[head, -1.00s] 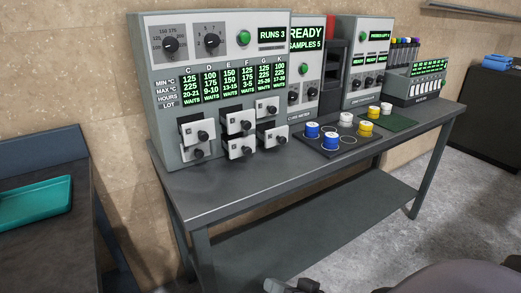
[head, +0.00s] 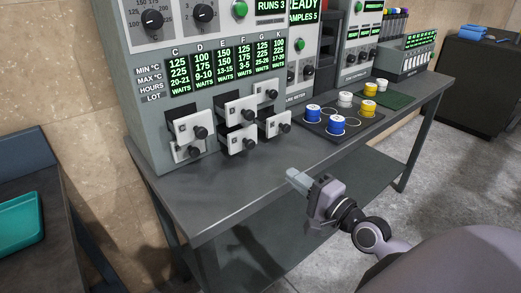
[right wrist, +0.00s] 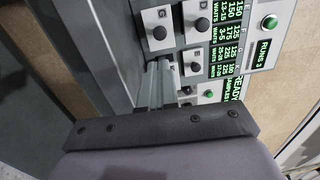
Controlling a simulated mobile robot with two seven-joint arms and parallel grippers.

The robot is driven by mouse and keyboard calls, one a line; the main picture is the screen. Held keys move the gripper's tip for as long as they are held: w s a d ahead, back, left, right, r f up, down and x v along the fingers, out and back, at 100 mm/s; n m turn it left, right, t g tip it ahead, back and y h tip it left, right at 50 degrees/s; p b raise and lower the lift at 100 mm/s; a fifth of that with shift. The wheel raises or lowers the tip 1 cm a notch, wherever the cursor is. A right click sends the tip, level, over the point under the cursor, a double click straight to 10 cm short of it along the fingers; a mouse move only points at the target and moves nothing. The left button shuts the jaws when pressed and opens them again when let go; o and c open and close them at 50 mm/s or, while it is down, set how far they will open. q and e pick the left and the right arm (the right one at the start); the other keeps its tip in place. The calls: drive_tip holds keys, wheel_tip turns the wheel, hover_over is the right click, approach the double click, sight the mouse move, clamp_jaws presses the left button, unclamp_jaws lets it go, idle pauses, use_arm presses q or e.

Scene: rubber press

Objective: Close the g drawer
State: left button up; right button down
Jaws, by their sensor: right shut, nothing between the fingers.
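The right column, below the G and K headings, has an upper drawer (head: 262,89) and a lower drawer (head: 271,123). The lower one visibly sticks out; the upper one looks set further back. My left gripper is out of view.
The middle column's drawers (head: 232,107) and the upper left drawer (head: 183,122) also stick out. A dark tray (head: 348,137) with blue, white and yellow pots lies to the right on the bench (head: 215,203). The bench front is clear.

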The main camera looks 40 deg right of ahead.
drive_tip(key=p, duration=0.1)
approach(245, 138)
drive_tip(key=w, duration=0.3)
drive_tip(key=shift+w+a+f, duration=0.25)
drive_tip(key=shift+a+f, duration=0.05)
drive_tip(key=shift+a, duration=0.05)
drive_tip(key=w+b, duration=0.1)
drive_tip(key=w, duration=0.2)
drive_tip(key=w+b, duration=0.1)
drive_tip(key=w, duration=0.2)
drive_tip(key=shift+w+a, duration=0.2)
drive_tip(key=shift+a, duration=0.05)
drive_tip(key=shift+r, duration=0.25)
drive_tip(key=shift+r, duration=0.1)
idle(0.3)
